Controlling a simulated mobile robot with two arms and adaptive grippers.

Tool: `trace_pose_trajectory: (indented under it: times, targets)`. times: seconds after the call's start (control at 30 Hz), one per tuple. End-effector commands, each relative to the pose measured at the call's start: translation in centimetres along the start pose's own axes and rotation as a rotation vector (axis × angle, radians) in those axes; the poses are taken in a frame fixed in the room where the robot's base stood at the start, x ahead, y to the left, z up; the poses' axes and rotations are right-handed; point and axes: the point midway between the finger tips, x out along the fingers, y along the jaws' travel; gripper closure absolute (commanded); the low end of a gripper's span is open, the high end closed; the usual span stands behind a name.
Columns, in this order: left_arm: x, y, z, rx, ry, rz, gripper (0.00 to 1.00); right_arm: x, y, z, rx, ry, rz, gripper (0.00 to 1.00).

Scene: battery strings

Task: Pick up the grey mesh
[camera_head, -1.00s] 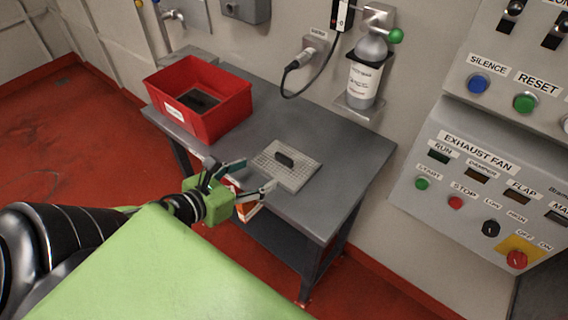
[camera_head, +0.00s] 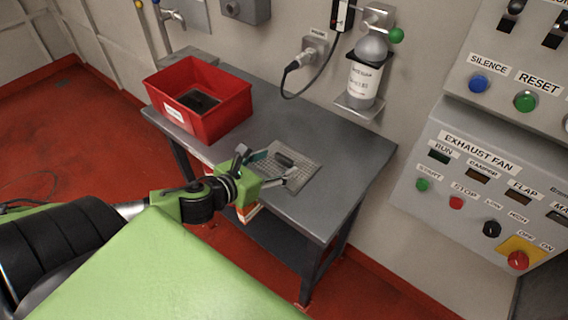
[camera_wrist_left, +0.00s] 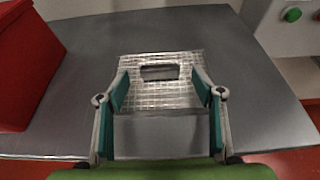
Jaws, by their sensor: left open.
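The grey mesh (camera_head: 305,166) is a flat square grid lying on the grey table, with a dark block-like grip on its middle. In the left wrist view the mesh (camera_wrist_left: 160,98) lies ahead between my fingers, its dark grip near the far side. My left gripper (camera_head: 269,165) is open and empty at the mesh's near edge. Its fingers (camera_wrist_left: 160,82) reach along both sides of the mesh in the wrist view; I cannot tell whether they touch it. The gripper hides part of the mesh's near side in the head view. My right gripper is not in view.
A red bin (camera_head: 222,118) with a dark item inside stands at the table's left. A grey bottle (camera_head: 364,82) is held on the wall behind the table (camera_head: 345,150). An orange-and-white object (camera_head: 247,212) shows partly below my gripper. A control panel (camera_head: 490,185) is at right.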

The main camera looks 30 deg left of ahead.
Motion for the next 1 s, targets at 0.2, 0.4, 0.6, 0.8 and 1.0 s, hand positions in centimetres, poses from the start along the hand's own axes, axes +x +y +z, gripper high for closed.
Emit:
trace_pose_trajectory:
  times: [0.2,0.4,0.6,0.8,1.0]
  targets:
    - [2.5,0.1,0.7,-0.004,-0.004,0.001,0.39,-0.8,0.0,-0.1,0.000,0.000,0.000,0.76]
    - [4.1,0.0,0.5,-0.002,-0.001,0.000,0.39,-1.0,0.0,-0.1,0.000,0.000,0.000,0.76]
    - [4.3,0.0,0.4,-0.001,0.000,-0.001,0.39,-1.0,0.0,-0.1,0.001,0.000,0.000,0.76]
    - [4.3,0.0,0.4,-0.001,0.000,-0.001,0.67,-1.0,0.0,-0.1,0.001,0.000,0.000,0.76]
    - [4.3,0.0,0.6,0.000,-0.003,-0.002,0.94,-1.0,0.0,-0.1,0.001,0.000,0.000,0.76]
